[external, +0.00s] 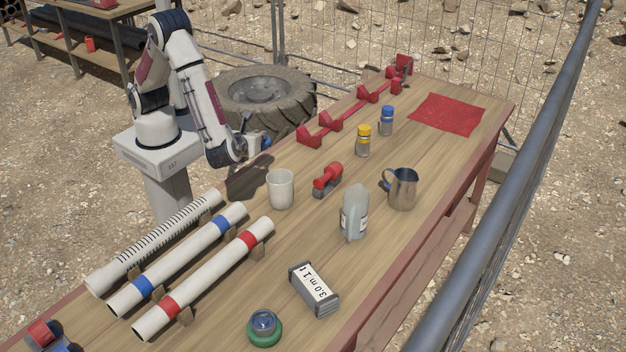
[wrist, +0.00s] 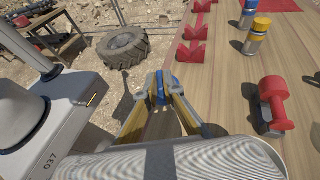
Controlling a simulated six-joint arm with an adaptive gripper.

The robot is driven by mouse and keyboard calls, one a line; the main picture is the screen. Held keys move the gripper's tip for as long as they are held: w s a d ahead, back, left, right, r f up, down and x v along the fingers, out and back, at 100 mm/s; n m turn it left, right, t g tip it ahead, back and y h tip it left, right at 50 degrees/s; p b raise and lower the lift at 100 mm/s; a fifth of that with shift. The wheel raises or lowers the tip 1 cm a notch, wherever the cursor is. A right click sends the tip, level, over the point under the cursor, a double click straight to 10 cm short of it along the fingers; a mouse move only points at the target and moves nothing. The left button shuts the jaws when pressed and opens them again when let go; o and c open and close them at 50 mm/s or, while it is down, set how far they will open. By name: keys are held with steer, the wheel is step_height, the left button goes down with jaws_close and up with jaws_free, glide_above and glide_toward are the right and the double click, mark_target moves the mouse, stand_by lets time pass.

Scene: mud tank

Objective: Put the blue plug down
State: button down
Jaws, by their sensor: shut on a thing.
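My gripper (external: 262,143) is shut on the blue plug (external: 267,140), near the table's long edge on the robot's side. In the wrist view the blue plug (wrist: 160,88) sits between the two fingertips of my gripper (wrist: 159,95). The fingers partly hide the plug. The plug seems held above the wooden table (external: 330,255), with a dark shadow on the tabletop below the arm. I cannot tell the exact height.
A white cup (external: 281,190) and a red-handled tool (external: 327,179) stand close by. Red V-shaped rests (external: 331,122) line the far edge. White pipes (external: 205,279) lie at the near left. A steel mug (external: 402,189), bottles and a red cloth (external: 447,114) are farther right.

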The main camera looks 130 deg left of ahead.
steer(key=shift+f, duration=0.15)
steer(key=shift+f, duration=3)
steer(key=shift+f, duration=0.1)
steer(key=shift+f, duration=1.8)
steer(key=shift+f, duration=0.1)
steer(key=c, duration=2.2)
jaws_free()
steer(key=v, duration=1.2)
steer(key=shift+w, duration=0.1)
